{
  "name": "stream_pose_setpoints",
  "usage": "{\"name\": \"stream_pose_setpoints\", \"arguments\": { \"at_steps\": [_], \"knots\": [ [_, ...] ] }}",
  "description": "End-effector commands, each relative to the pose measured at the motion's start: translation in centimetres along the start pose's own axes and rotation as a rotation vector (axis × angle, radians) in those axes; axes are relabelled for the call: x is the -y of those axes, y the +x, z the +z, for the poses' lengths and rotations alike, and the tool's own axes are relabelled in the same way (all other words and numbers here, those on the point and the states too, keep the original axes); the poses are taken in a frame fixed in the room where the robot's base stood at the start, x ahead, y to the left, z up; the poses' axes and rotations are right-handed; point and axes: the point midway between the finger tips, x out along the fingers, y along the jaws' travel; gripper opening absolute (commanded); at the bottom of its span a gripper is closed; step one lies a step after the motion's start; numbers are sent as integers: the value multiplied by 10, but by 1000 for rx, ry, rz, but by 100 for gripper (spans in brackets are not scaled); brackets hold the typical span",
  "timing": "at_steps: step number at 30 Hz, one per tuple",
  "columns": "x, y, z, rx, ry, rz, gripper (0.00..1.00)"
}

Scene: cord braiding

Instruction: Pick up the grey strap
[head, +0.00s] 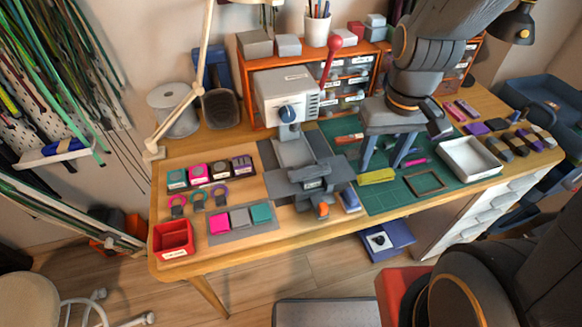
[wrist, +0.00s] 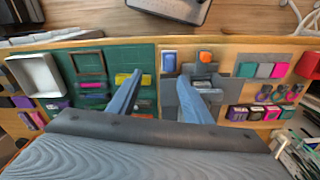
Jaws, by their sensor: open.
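A grey folded piece (head: 240,216) lies between a pink one (head: 219,223) and a teal one (head: 261,213) on a grey mat, at the table's front left. It also shows in the wrist view (wrist: 263,70), right of my fingers. Small dark and grey bundles (head: 515,143) lie at the table's right end. I cannot tell for sure which of these is the grey strap. My gripper (head: 382,165) is open and empty above the green mat, fingers pointing down, far right of the grey folded piece. In the wrist view my gripper (wrist: 160,77) shows two spread fingers.
A press with a red-knobbed lever (head: 290,100) stands between my gripper and the pink, grey and teal pieces. A yellow-green bundle (head: 377,177) lies near my fingers. A white tray (head: 470,160) is to the right. A red bin (head: 173,238) stands at the left corner.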

Motion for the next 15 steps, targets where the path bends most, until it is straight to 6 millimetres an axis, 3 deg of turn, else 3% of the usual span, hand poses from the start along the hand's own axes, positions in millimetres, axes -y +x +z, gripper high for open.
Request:
{"name": "stream_pose_setpoints", "arguments": {
  "at_steps": [5, 15],
  "knots": [
    [25, 5, -25, 19, -403, -10, 45],
    [96, 23, -72, 47, -1376, -51, 45]
  ]
}}
